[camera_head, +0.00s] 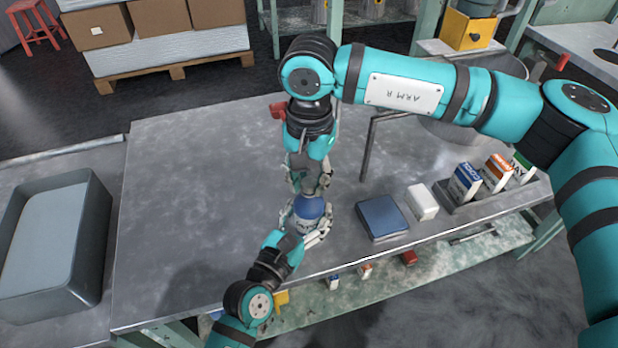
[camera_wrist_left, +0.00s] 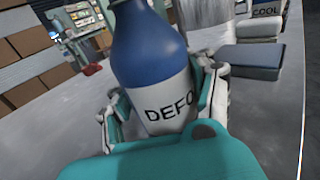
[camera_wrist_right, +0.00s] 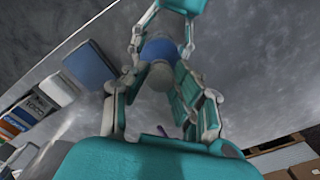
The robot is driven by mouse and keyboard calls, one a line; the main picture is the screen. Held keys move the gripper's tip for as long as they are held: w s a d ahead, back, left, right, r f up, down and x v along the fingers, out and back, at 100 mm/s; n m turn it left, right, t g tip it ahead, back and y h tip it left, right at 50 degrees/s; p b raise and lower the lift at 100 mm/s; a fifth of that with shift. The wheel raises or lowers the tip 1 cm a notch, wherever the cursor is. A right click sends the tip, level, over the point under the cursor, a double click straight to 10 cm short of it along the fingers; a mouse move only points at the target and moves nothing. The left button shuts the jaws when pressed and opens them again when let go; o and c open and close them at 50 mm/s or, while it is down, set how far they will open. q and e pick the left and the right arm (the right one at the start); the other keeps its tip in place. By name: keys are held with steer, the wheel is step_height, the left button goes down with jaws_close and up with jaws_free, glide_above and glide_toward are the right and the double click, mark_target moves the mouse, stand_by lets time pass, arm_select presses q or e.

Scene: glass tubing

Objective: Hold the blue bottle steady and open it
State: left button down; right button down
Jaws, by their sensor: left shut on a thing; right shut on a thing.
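The blue bottle (camera_head: 308,208) stands on the metal table (camera_head: 180,190) near its front edge. In the left wrist view its blue body (camera_wrist_left: 150,55) has a white label reading "DEFO", and its top is out of frame. My left gripper (camera_head: 305,228) is shut around the bottle's lower body, with a finger on either side. My right gripper (camera_head: 310,184) comes down from above and is shut at the bottle's top. Whether the cap is loose cannot be told.
A dark blue flat box (camera_head: 382,217) and a white box (camera_head: 422,202) lie right of the bottle. Beyond them several cartons (camera_head: 465,183) stand in a rack. A bent metal rod (camera_head: 365,150) rises behind. A grey bin (camera_head: 100,235) stands left. The table's left part is clear.

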mark_target(308, 184)
arm_select(q)
steer(key=shift+f, duration=0.1)
arm_select(e)
steer(key=shift+r, duration=0.95)
steer(key=shift+r, duration=2)
arm_select(q)
steer(key=shift+c, duration=1.5)
jaws_free()
steer(key=v, duration=1.2)
arm_select(e)
steer(key=shift+s, duration=0.1)
